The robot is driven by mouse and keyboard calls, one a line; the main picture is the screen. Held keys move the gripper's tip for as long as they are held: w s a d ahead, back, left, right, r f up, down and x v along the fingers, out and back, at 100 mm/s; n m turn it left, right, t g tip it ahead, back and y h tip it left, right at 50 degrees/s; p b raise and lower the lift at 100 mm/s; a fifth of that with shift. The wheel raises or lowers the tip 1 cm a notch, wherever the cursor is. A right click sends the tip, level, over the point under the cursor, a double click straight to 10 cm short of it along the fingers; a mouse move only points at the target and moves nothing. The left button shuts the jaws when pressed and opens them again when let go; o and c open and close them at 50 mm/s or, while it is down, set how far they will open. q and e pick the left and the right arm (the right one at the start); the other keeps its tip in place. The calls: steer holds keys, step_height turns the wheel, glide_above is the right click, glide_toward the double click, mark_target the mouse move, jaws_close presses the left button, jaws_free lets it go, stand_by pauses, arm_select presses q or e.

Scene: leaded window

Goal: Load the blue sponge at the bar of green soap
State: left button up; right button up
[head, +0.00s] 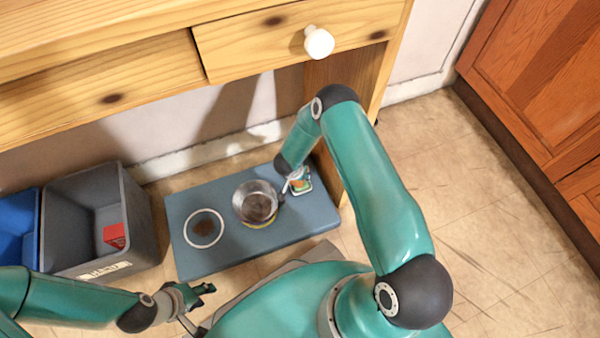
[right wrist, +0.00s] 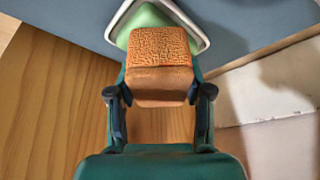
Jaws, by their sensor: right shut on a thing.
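An orange sponge-like block (right wrist: 160,62) with a grooved top is held between the fingers of my right gripper (right wrist: 160,95). Beyond it in the right wrist view is a green soap bar (right wrist: 146,20) in a white-rimmed dish (right wrist: 197,32), partly covered by the block. I cannot tell whether block and soap touch. The dish also shows in the head view (head: 307,188) at the right end of the blue-grey mat, where my arm hides most of the right gripper. I see no blue sponge. My left gripper (head: 200,294) looks open and empty, left of my base.
A grey bin (head: 85,225) with a red box (head: 115,236) and a blue bin (head: 15,225) stand left. A wooden table with a drawer (head: 265,40) overhangs the back.

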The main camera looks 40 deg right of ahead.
steer(key=shift+r, duration=0.1)
stand_by(0.3)
step_height(320, 180, up, 7)
steer(key=p, duration=0.5)
steer(key=shift+p, duration=0.4)
steer(key=shift+s, duration=0.15)
